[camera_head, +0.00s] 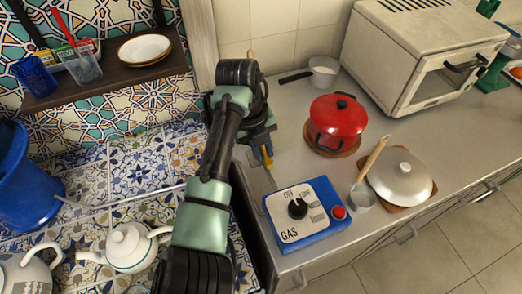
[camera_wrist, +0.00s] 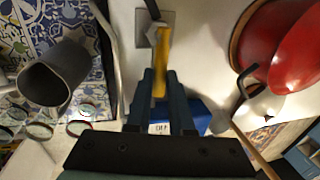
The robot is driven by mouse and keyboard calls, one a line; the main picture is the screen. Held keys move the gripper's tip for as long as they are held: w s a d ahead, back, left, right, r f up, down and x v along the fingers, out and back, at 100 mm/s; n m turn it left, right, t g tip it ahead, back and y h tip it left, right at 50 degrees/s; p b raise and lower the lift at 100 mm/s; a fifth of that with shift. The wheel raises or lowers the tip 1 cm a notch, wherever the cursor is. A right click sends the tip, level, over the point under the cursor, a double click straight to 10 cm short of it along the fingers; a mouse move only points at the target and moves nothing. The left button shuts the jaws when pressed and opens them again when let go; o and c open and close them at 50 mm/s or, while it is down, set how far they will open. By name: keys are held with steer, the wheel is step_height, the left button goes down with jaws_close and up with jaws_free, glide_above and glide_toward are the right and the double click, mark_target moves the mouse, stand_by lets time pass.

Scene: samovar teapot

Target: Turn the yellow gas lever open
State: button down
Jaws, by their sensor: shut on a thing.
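The yellow gas lever (camera_head: 267,158) shows in the head view at the left edge of the counter, just behind the blue GAS box. In the wrist view the lever (camera_wrist: 161,58) points lengthwise toward me, below a grey metal plate and fitting on the wall side. My gripper (camera_wrist: 160,84) is shut on the lever's near end, one finger on each side of it. In the head view my arm comes from the bottom and hides most of the gripper (camera_head: 261,147) and part of the lever.
The blue GAS box (camera_head: 327,227) has a black knob and red button. To its right are a red pot (camera_head: 350,112), a ladle (camera_head: 363,195) and a lidded pan (camera_head: 403,176). A white teapot (camera_head: 124,250) stands left of my arm. A white oven (camera_head: 376,45) is behind.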

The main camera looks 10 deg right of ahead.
steer(key=shift+w+a+r, duration=0.1)
steer(key=shift+w+r, duration=0.05)
steer(key=c, duration=1)
jaws_free()
steer(key=shift+o, duration=1)
step_height(320, 180, up, 12)
steer(key=a, duration=0.2)
steer(key=shift+s+a+r, duration=0.2)
steer(key=shift+s+r, duration=0.05)
steer(key=shift+s, duration=0.1)
